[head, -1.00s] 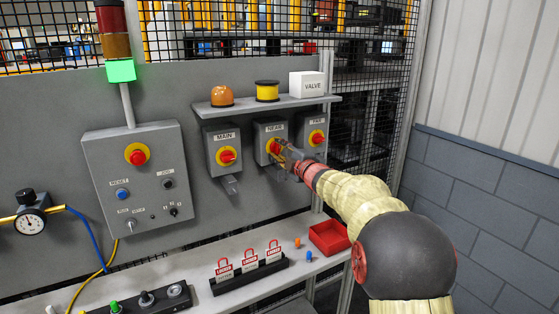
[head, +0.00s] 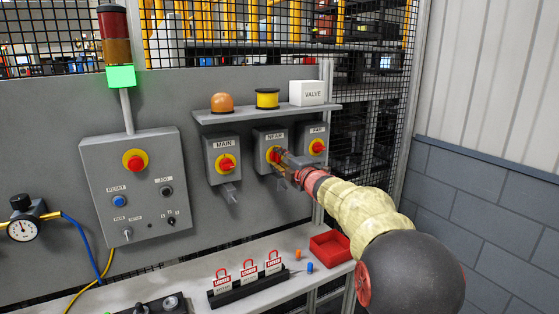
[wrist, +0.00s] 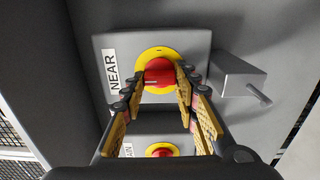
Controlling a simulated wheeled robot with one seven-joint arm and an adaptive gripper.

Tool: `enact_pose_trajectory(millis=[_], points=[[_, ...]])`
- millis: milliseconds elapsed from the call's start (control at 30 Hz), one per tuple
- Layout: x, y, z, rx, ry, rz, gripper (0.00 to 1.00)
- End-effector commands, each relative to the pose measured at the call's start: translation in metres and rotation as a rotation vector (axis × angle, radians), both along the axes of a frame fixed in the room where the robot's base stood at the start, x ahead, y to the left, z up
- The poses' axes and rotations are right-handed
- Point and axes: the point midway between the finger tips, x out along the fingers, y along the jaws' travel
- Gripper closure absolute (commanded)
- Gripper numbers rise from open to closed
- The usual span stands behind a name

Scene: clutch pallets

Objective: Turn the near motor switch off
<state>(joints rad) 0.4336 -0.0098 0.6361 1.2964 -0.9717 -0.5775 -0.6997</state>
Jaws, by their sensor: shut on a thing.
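The near motor switch (head: 262,140) is a grey box labelled NEAR with a red knob on a yellow disc. It stands between the MAIN switch (head: 222,147) and the FAR switch (head: 318,133). My gripper (head: 283,160) is at its front and partly hides the knob in the head view. In the wrist view the red knob (wrist: 159,73) sits between the two yellow-padded fingers of my gripper (wrist: 162,79), which are shut on it. A pale mark on the knob points to the left in that view.
A shelf (head: 215,117) above the switches carries an orange dome, a yellow spool and a VALVE box (head: 308,93). A control box (head: 145,220) is at the left. Below are a rack of red lockout tags (head: 250,283) and a red tray (head: 325,239).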

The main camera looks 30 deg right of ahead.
Motion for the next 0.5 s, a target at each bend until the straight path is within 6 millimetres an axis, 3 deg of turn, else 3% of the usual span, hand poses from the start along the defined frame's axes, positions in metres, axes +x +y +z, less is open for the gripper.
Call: enact_pose_trajectory(millis=[333,500], points=[[0.0001,0.0004,-0.0002,0.0,0.0,0.001,0.52],[0.0001,0.0002,-0.0003,0.001,0.0,0.0,0.52]])
